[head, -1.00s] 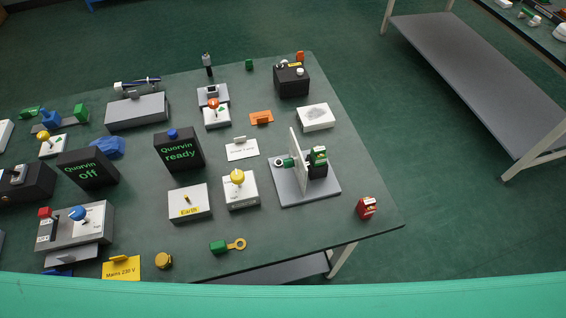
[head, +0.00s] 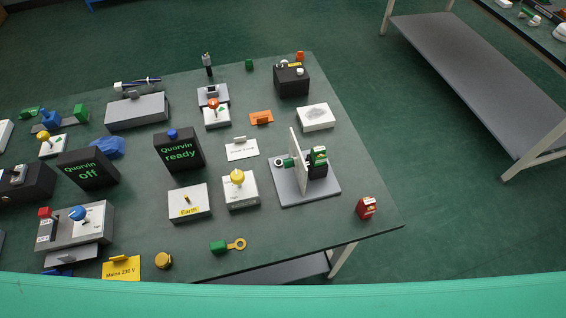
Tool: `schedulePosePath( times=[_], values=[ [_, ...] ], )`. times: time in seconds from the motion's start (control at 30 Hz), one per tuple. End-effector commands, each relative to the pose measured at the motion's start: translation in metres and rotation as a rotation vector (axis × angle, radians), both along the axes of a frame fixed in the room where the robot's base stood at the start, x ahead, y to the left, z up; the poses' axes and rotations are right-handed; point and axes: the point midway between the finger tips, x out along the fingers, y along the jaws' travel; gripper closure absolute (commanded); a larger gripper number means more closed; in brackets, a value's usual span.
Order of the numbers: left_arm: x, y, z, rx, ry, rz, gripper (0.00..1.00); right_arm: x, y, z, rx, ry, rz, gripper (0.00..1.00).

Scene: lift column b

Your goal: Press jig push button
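A jig-like fixture stands on the right part of the table. It has a grey base plate (head: 320,193), an upright white plate (head: 298,160) and a dark block with a green and white top (head: 318,160). A small green and dark cylindrical part (head: 285,162) sits at the left face of the white plate. I cannot tell which part, if any, is the jig push button. Other button-like knobs show: a yellow one (head: 237,176) on a white box, a red one (head: 213,103) and a blue one (head: 78,213). Neither gripper is in view.
The dark green table (head: 290,235) is crowded on its left half. Displays read "Quorvin ready" (head: 178,151) and "Quorvin Off" (head: 88,172). A white box (head: 315,118) stands behind the fixture. A grey shelf rack (head: 470,70) is at upper right.

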Motion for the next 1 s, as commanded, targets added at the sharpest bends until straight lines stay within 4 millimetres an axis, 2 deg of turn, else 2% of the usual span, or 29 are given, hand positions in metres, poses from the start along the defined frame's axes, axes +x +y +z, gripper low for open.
schedulePosePath(
  times=[0.03,0.1,0.13,1.0],
  values=[
    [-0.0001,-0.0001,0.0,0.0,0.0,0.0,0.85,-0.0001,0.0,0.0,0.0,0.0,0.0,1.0],
    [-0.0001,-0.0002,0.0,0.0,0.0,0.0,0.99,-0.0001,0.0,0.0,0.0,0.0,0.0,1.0],
    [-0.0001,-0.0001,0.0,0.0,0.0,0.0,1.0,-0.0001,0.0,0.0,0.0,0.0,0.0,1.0],
    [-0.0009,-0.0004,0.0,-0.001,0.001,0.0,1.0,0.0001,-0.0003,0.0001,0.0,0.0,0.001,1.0]
  ],
)
